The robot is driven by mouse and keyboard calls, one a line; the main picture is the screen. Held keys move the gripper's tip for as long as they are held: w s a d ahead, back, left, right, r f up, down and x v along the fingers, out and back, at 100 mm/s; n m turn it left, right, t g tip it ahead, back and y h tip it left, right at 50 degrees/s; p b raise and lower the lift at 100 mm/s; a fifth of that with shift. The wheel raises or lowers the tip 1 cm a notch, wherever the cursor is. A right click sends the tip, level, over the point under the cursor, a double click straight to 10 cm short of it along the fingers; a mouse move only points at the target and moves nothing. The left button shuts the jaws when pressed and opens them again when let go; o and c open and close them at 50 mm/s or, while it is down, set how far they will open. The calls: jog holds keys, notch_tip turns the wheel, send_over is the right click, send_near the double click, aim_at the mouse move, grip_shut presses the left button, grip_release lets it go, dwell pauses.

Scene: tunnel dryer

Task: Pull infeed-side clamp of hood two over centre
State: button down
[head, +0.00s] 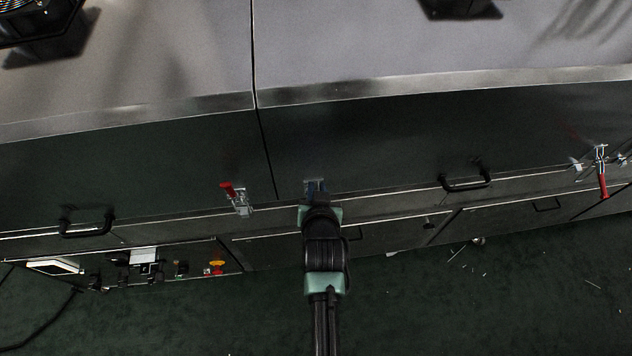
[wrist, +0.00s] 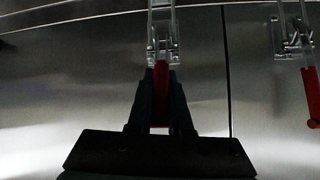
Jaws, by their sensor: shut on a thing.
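My gripper (head: 315,190) is at the front face of the hood panel (head: 420,135) right of the vertical seam, near its lower edge. In the wrist view the two dark fingers of my gripper (wrist: 161,85) are shut around the red handle (wrist: 160,100) of a toggle clamp. The clamp's metal linkage (wrist: 162,35) shows beyond the fingertips. In the head view my gripper covers most of this clamp.
A second red-handled clamp (head: 240,203) sits just across the seam; it also shows in the wrist view (wrist: 290,42). Another clamp (head: 602,165) at far right has its red handle hanging down. Black handles (head: 466,182) stick out from the front. A control panel (head: 145,262) is lower left.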

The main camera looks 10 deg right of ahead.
jog(key=shift+w+r+g+p, duration=0.2)
jog(key=shift+w+g+p, duration=0.35)
jog(key=shift+g+p, duration=0.55)
jog(key=c, duration=0.8)
grip_release()
jog(key=shift+w, duration=0.1)
jog(key=shift+c, duration=0.2)
jog(key=d+v, duration=0.1)
jog(key=v, duration=1.2)
jog(key=shift+a, duration=0.45)
jog(key=shift+w, duration=0.1)
